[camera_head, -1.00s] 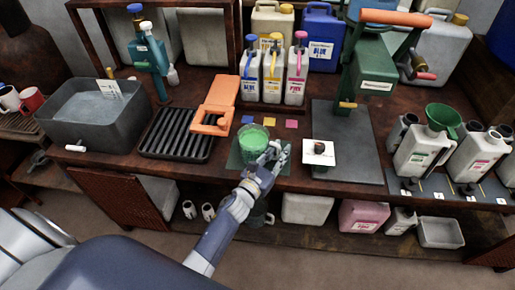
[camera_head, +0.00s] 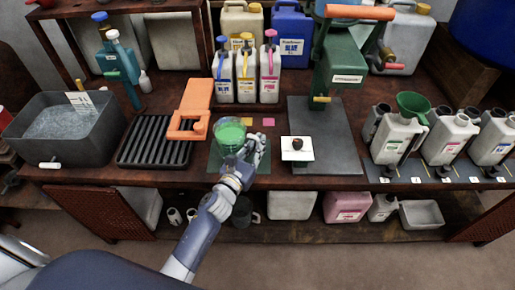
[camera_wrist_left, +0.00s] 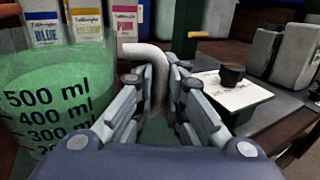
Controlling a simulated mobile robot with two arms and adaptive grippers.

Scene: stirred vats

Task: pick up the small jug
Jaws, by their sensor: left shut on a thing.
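The small jug (camera_head: 230,136) is clear, holds green liquid and stands upright over a dark green mat (camera_head: 258,168). In the left wrist view the jug (camera_wrist_left: 50,105) fills the left side, with black millilitre marks. My left gripper (camera_head: 258,152) is at the jug's right side. In the left wrist view its fingers (camera_wrist_left: 155,88) are shut around the pale curved handle (camera_wrist_left: 157,62). The jug's base is partly hidden, and I cannot clearly tell how far it is above the mat. My right gripper is not in view.
Bottles with blue, yellow and pink pumps (camera_head: 246,72) stand behind. An orange tool (camera_head: 192,108) and black grate (camera_head: 153,140) are left. A white card with a dark lump (camera_head: 297,150) and a green press (camera_head: 342,70) are right. A grey water basin (camera_head: 65,130) is far left.

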